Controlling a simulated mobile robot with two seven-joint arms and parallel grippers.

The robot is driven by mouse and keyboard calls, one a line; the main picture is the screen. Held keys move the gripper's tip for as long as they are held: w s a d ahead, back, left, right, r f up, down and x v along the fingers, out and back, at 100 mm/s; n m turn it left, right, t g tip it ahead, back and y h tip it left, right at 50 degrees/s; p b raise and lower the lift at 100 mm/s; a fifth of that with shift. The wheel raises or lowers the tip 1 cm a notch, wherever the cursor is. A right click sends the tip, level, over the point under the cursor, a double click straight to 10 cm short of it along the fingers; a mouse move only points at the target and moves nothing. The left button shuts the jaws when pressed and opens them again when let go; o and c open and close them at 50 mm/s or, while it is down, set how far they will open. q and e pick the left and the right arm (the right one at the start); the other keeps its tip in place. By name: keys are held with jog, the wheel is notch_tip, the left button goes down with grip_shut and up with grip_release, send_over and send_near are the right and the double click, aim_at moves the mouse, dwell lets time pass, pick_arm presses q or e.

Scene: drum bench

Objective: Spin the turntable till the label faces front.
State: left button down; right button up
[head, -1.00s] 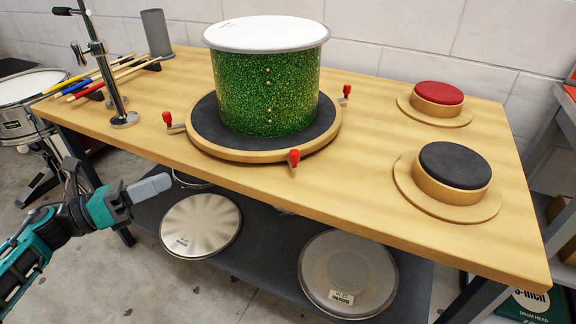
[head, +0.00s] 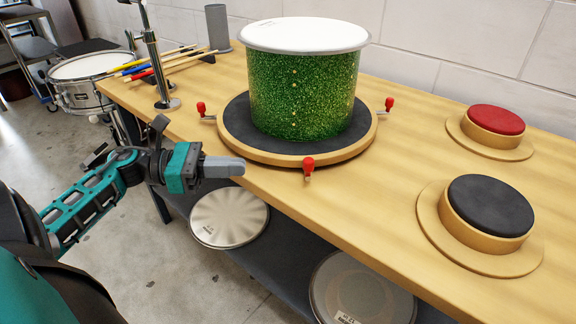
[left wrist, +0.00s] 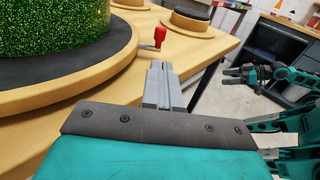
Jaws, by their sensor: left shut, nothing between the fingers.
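The turntable (head: 230,145) is a wooden disc with a dark top and three red-tipped pegs: left (head: 201,107), front (head: 308,164) and right (head: 389,103). A green glitter drum (head: 300,100) with a white head stands upright on it. A vertical row of small gold dots faces me; no label shows on the drum's visible side. My left gripper (head: 238,167) is shut and empty beside the turntable's front-left edge, left of the front peg. In the left wrist view its fingers (left wrist: 162,85) point toward a red peg (left wrist: 159,36), apart from it. My right gripper (left wrist: 238,74) shows small there.
A black pad (head: 490,206) and a red pad (head: 496,120) sit on round wooden bases at right. A metal stand (head: 160,70), drumsticks (head: 165,65) and a grey cylinder (head: 217,28) are at back left. Drum heads (head: 230,217) lie on the shelf below.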

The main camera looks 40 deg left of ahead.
pick_arm(q)
jog(key=x, duration=1)
jog(key=shift+w+d, duration=0.1)
jog(key=shift+d, duration=0.05)
jog(key=shift+d, duration=0.1)
